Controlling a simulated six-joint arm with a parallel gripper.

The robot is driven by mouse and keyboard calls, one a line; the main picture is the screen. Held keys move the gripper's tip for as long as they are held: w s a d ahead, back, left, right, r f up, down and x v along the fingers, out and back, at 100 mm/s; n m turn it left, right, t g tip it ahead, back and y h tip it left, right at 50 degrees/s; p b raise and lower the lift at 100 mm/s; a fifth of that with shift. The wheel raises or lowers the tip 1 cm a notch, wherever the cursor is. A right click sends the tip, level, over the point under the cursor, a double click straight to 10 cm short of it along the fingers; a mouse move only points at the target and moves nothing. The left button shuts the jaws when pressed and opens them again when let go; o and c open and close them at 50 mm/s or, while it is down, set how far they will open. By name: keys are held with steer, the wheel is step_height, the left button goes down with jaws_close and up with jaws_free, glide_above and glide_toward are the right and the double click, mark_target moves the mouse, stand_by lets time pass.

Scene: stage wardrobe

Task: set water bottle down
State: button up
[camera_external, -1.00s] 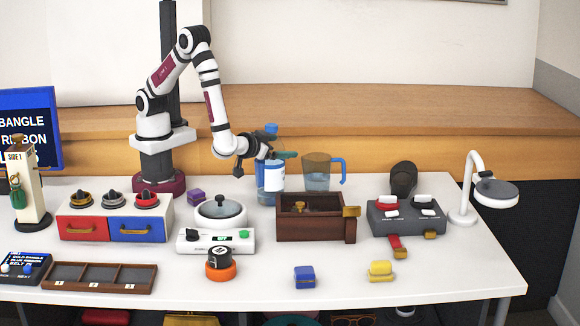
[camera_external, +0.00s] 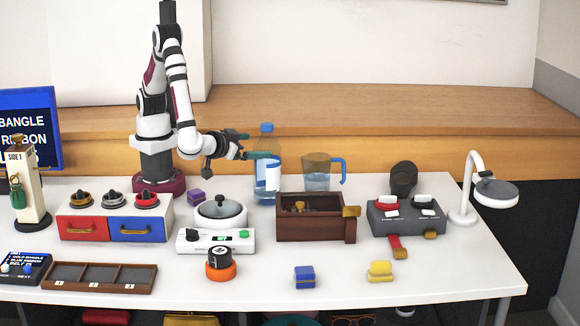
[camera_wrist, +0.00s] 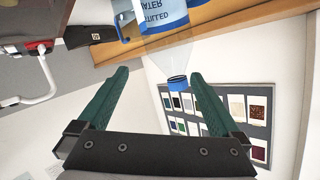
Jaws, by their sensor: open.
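The water bottle (camera_external: 267,187) stands upright at the back of the white table, left of the blue-handled pitcher (camera_external: 317,180). It is clear with a blue cap and a white and blue label. My gripper (camera_external: 262,147) is open, with its green fingers to the left of the bottle at its upper part. In the wrist view the bottle (camera_wrist: 165,14) appears upside down beyond the fingertips of my gripper (camera_wrist: 158,85). Its blue cap shows in the gap between the fingers, and the fingers do not hold it.
A brown wooden box (camera_external: 310,228) stands in front of the bottle. A white scale (camera_external: 216,241) with a lidded pot (camera_external: 221,212) is at front left. A small purple block (camera_external: 197,196) lies left of the bottle. A grey switch box (camera_external: 406,218) and a lamp (camera_external: 495,193) are at right.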

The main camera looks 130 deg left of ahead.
steer(key=w+d+r+m+t+h, duration=0.2)
steer(key=w+m+t+h, duration=0.1)
steer(key=w+t, duration=0.25)
steer(key=w+d+r+m+t+h, duration=0.2)
steer(key=w+m+t+h, duration=0.15)
steer(key=w, duration=0.35)
steer(key=s+d+r+m+t+h, duration=0.2)
steer(key=d+r+m+h, duration=0.2)
steer(key=d+m+h, duration=0.45)
steer(key=s+d+f+m+g+h, duration=0.1)
steer(key=s+d+m+g+h, duration=0.1)
steer(key=s+d, duration=0.45)
steer(key=s+a+f+m+g+y, duration=0.1)
steer(key=s+a+g, duration=0.3)
steer(key=s, duration=0.8)
steer(key=s+a+f+m+g+y, duration=0.1)
steer(key=s+a+m+g+y, duration=0.1)
steer(key=s+a, duration=0.6)
steer(key=s+g+y, duration=0.1)
steer(key=s+g, duration=0.1)
steer(key=s, duration=0.1)
steer(key=shift+s+a+f, duration=0.2)
steer(key=shift+s+a, duration=0.1)
steer(key=shift+s, duration=0.05)
